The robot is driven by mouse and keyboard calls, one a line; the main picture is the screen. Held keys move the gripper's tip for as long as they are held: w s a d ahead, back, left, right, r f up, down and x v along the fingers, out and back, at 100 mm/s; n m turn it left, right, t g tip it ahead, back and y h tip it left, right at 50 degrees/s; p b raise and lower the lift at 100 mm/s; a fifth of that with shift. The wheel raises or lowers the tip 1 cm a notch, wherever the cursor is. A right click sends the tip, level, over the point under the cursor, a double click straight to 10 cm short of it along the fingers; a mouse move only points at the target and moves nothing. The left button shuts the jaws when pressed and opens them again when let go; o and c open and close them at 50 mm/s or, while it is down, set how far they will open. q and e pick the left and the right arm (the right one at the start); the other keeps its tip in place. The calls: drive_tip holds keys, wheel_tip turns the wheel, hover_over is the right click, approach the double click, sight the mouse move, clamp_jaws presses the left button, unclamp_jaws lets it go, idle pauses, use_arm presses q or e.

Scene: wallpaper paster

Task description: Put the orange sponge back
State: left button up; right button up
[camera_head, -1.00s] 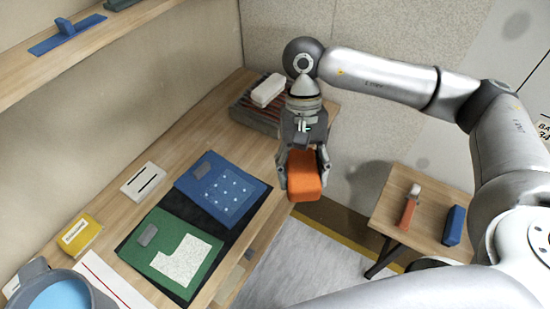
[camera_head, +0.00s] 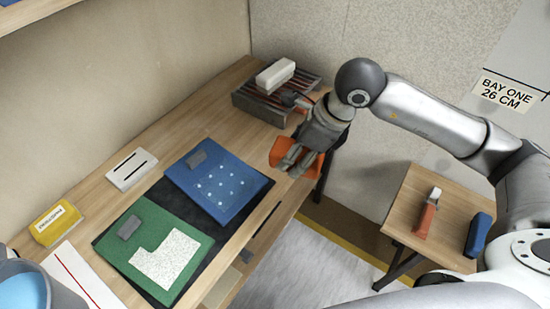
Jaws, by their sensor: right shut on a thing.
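The orange sponge (camera_head: 284,151) is held in my right gripper (camera_head: 297,160), at the right edge of the long wooden bench. The gripper's fingers cover part of the sponge, and I cannot tell whether the sponge touches the bench. A dark slatted rack (camera_head: 257,106) stands at the bench's far end, with a white block (camera_head: 275,74) lying on it. The rack is behind and to the left of the gripper. My left gripper is not in view.
The wooden bench (camera_head: 215,112) holds blue (camera_head: 238,205) and green (camera_head: 143,212) boards, a white slotted block (camera_head: 131,169), a yellow box (camera_head: 57,224) and a grey bucket (camera_head: 30,297). A side table (camera_head: 404,213) at right carries an orange-handled tool (camera_head: 427,213) and a blue block (camera_head: 478,235).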

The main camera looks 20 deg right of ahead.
drive_tip(key=shift+w+d+f+m+t+h+b, duration=0.1)
drive_tip(key=shift+w+f+m+t+h+b, duration=0.25)
drive_tip(key=shift+m, duration=0.65)
drive_tip(key=shift+w+m, duration=0.1)
drive_tip(key=shift+m, duration=0.3)
drive_tip(key=w+f, duration=0.2)
drive_tip(key=w, duration=0.2)
drive_tip(key=w+f+p, duration=0.1)
drive_tip(key=w+f, duration=0.2)
drive_tip(key=w, duration=0.1)
drive_tip(key=w+f+p, duration=0.1)
drive_tip(key=w+f, duration=0.2)
drive_tip(key=w, duration=0.1)
drive_tip(key=shift+w, duration=0.25)
drive_tip(key=shift+w+f+p, duration=0.3)
drive_tip(key=shift+w+f, duration=0.2)
drive_tip(key=shift+f, duration=0.2)
drive_tip(key=f, duration=0.2)
drive_tip(key=f+p, duration=0.1)
drive_tip(key=shift+w, duration=0.25)
drive_tip(key=shift+f, duration=0.1)
drive_tip(key=shift+f, duration=0.1)
